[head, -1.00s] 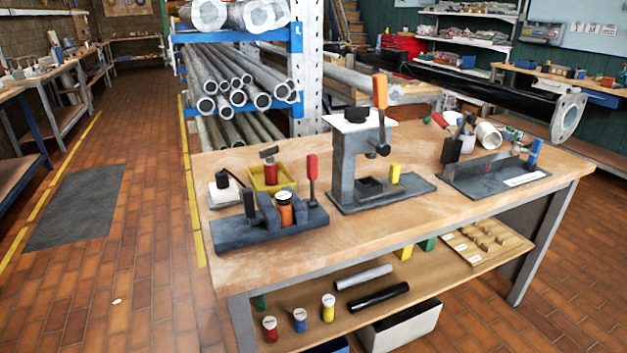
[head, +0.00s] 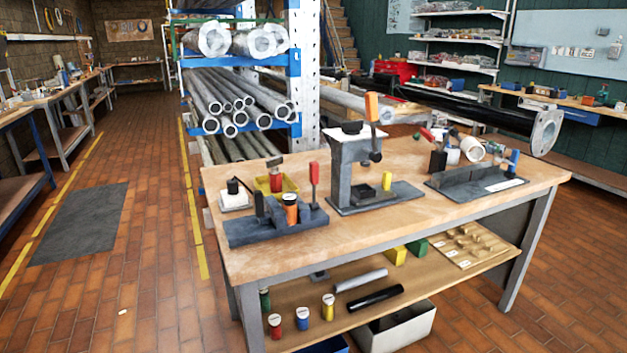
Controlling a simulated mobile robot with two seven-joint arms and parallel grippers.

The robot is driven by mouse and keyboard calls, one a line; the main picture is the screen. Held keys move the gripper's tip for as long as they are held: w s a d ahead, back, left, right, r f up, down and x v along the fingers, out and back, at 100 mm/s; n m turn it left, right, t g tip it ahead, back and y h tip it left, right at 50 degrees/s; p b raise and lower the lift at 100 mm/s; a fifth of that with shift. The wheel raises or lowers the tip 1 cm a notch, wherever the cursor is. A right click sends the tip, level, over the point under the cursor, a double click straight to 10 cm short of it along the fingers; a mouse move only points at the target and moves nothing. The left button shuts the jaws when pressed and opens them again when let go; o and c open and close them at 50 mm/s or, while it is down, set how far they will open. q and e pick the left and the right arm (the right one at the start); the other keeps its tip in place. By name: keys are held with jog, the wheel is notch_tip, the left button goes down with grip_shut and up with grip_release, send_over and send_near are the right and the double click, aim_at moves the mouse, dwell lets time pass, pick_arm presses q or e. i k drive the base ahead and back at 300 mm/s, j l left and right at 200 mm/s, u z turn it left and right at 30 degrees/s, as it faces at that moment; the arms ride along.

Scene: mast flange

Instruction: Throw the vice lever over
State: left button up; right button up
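The vice is a dark grey block (head: 240,233) on the front left of the wooden bench. An orange cylinder with a white top (head: 291,211) stands upright between its jaws. A lever with a red grip (head: 314,172) stands nearly upright at the vice's right end. A dark upright piece (head: 259,203) stands at its left end. Whether the jaws press on the cylinder is too small to tell. Neither of my grippers is in view.
The wooden bench (head: 390,218) also bears a grey press with an orange-handled lever (head: 372,107), a yellow tray (head: 262,186), and a dark fixture (head: 470,182) at right. Its lower shelf (head: 340,316) holds small bottles and bars. A pipe rack stands behind.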

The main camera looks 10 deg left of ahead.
aim_at(314, 166)
jog(key=k+z, duration=0.1)
jog(key=k, duration=0.65)
jog(key=k+z, duration=0.1)
jog(key=z, duration=2.4)
jog(key=j+z, duration=0.15)
jog(key=z, duration=0.35)
jog(key=k+j+z, duration=0.1)
jog(key=z, duration=0.35)
jog(key=k+j, duration=2.25)
